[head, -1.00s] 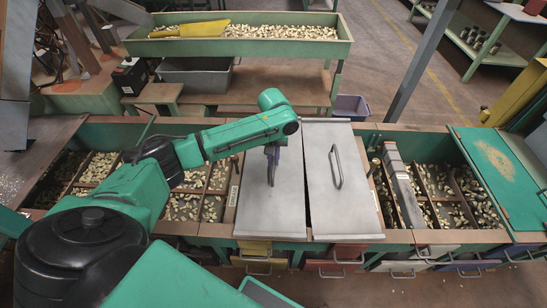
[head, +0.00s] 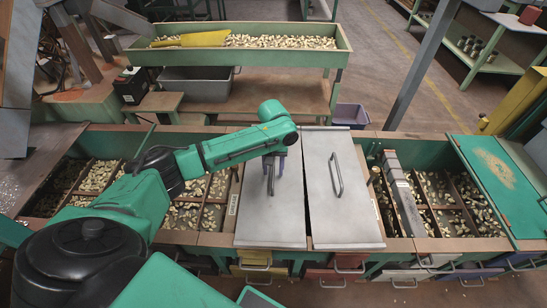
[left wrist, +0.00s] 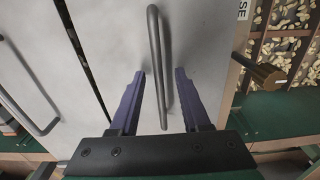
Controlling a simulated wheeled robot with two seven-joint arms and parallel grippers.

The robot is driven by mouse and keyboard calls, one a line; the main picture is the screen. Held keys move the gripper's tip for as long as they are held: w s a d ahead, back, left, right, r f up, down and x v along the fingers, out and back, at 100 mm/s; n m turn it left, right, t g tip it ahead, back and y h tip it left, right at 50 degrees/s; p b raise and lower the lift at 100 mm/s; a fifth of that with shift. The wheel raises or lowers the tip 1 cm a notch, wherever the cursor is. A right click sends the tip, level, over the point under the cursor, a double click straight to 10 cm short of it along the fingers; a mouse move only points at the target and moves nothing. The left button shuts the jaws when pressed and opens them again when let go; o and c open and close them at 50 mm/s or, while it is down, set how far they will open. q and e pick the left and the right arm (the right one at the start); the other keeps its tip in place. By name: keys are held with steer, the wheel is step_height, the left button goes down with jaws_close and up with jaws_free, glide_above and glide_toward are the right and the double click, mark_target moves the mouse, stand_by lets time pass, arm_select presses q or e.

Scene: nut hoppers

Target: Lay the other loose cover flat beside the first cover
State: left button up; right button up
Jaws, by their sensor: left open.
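Two grey metal covers lie side by side on the hopper bench, a narrow dark gap between them. The left cover (head: 272,215) looks flat, and my left gripper (head: 273,172) is over it. The right cover (head: 343,210) has a bar handle (head: 336,173) standing clear. In the left wrist view, my left gripper (left wrist: 159,73) is open, its purple fingers on either side of the left cover's handle (left wrist: 155,50), holding nothing. The right cover (left wrist: 35,75) shows at the left there. My right gripper is not in view.
Open compartments with nuts lie left (head: 100,172) and right (head: 445,190) of the covers. A long grey bar (head: 402,195) lies beside the right cover. A green panel (head: 500,180) is at far right. A nut trough (head: 250,45) stands behind.

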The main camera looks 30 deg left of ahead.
arm_select(q)
step_height(320, 180, up, 14)
steer(key=p, duration=0.3)
steer(key=shift+r, duration=0.25)
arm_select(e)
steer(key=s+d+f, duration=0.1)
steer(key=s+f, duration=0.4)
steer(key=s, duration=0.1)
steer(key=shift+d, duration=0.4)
arm_select(q)
steer(key=shift+p, duration=0.35)
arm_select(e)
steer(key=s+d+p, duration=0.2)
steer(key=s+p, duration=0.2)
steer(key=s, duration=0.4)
arm_select(q)
step_height(320, 180, up, 8)
steer(key=p, duration=0.7)
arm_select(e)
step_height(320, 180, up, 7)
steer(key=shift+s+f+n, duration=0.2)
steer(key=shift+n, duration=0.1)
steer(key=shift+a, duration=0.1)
